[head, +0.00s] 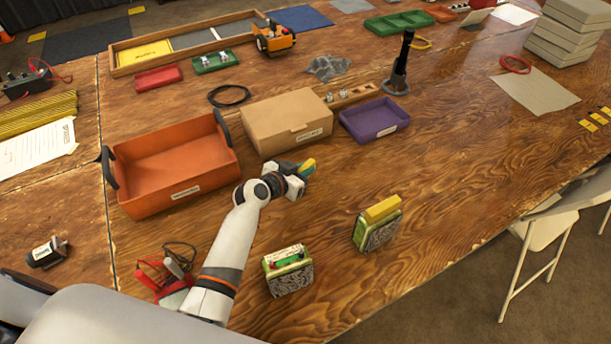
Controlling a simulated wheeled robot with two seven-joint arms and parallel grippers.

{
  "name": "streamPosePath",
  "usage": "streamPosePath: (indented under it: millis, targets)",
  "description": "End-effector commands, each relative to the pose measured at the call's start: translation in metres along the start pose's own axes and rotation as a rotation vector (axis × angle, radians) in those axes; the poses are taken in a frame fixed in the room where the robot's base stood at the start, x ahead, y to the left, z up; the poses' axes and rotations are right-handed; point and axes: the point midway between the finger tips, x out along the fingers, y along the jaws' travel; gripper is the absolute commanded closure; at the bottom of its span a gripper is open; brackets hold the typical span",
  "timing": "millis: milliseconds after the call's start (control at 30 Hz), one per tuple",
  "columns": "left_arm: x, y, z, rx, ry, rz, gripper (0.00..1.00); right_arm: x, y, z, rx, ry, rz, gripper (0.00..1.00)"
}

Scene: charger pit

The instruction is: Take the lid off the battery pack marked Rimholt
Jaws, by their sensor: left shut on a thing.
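Two battery packs with patterned sides stand upright on the wooden table. The nearer pack (289,273) has no yellow lid on it, and its green top with a small red part is exposed. The other pack (376,232), to its right, has a yellow lid (383,208) on top. I cannot read which is marked Rimholt. My left gripper (302,174) is shut on a small yellow lid (308,165), held above the table in front of the cardboard box and away from both packs. The gripper hides part of this lid. My right gripper is not in view.
An orange tray (134,205) with dark handles, a closed cardboard box (287,122) and a purple tray (374,133) stand behind the packs. A red tool with a dark cable (163,278) lies beside my left forearm. Table right of the packs is clear.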

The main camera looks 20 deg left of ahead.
Motion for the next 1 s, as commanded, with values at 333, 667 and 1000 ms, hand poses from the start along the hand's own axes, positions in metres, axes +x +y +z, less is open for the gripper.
streamPosePath:
  millis: [333, 667, 1000]
  targets:
    - [0.011, 0.000, -0.027, 0.000, 0.000, 0.001, 1.00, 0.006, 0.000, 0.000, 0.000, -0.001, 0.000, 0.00]
    - [0.012, 0.000, -0.030, 0.000, 0.001, 0.001, 0.75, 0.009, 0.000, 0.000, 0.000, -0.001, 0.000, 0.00]
    - [0.012, 0.000, -0.029, 0.000, 0.001, 0.000, 0.62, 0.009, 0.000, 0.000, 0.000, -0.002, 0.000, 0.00]
